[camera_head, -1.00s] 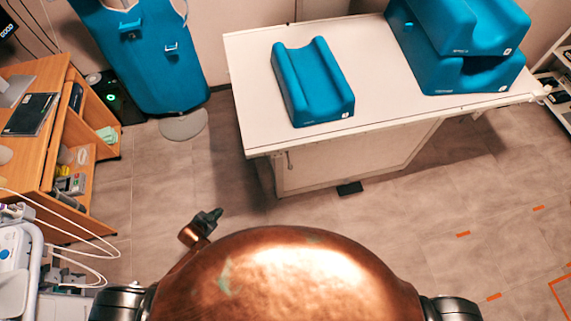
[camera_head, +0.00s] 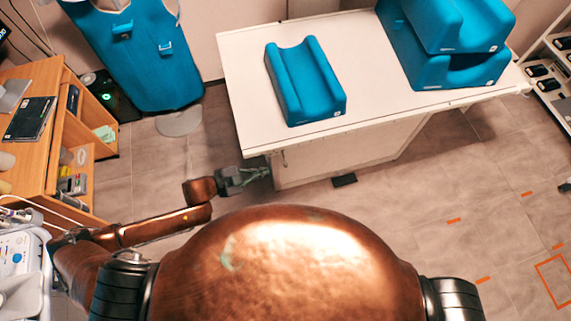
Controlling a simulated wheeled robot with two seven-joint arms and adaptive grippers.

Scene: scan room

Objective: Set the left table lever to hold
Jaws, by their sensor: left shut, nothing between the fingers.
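The white table (camera_head: 240,70) stands in the upper middle. A small thin upright lever (camera_head: 284,158) shows on its cabinet body, just below the front left corner of the top; its setting is too small to tell. My left gripper (camera_head: 265,173) is shut and empty. Its fingers point right, just left of the lever and slightly lower in the picture, close to the cabinet's left edge. I cannot tell whether they touch the cabinet or the lever. My right gripper is not in view.
A blue cushion (camera_head: 304,85) and stacked blue supports (camera_head: 430,70) lie on the table. A black pedal (camera_head: 344,180) is on the floor. A wooden desk (camera_head: 75,115) and a white medical device (camera_head: 20,265) stand left. Floor at right is mostly clear.

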